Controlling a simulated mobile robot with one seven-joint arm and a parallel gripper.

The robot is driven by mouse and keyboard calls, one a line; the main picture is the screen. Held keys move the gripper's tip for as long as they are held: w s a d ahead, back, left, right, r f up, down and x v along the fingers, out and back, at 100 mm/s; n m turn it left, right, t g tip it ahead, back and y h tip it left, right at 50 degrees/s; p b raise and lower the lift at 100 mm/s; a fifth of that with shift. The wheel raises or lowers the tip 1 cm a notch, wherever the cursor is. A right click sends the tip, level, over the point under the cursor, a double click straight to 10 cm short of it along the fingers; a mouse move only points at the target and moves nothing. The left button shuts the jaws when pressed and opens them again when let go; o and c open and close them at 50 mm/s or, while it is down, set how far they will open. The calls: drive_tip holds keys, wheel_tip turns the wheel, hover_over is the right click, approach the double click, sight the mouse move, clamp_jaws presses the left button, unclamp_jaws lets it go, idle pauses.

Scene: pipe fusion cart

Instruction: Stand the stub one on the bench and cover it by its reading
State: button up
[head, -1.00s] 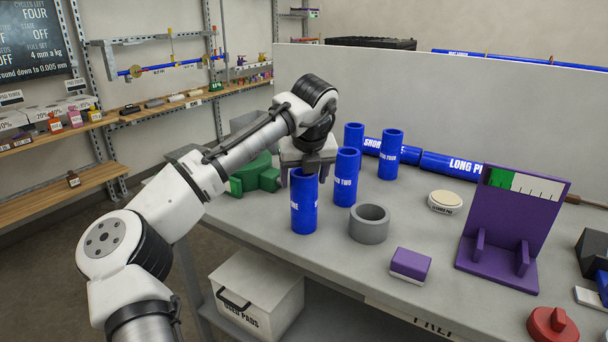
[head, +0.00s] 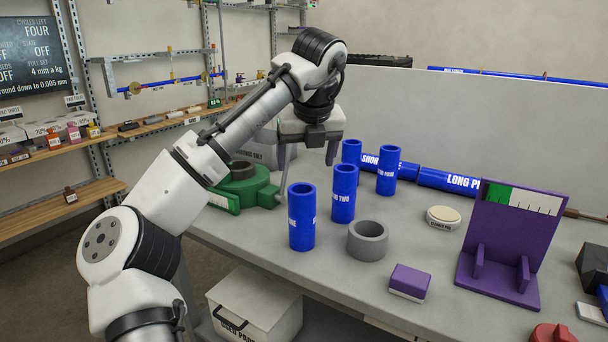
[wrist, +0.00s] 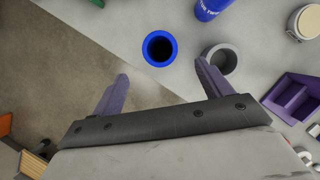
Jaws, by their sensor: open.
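Stub one, a blue open-topped tube (head: 302,218), stands upright on the bench (head: 335,285) near its front left edge; its label is partly turned away. In the wrist view stub one (wrist: 160,48) shows from above as a blue ring, just beyond the fingertips. My gripper (head: 308,160) is open and empty, raised above and behind stub one, apart from it. In the wrist view my gripper (wrist: 161,70) has its two fingers wide apart. A purple stand (head: 508,235) with a green and white scale stands empty at the right.
Stub two (head: 343,195) and stub four (head: 387,172) stand nearby, with another blue stub behind. A grey ring (head: 367,242), a purple block (head: 409,282) and a round pad (head: 443,216) lie right of stub one. A green fixture (head: 245,185) is left. A red knobbed piece (head: 553,336) is front right.

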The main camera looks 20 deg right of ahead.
drive_tip(key=shift+v, duration=0.75)
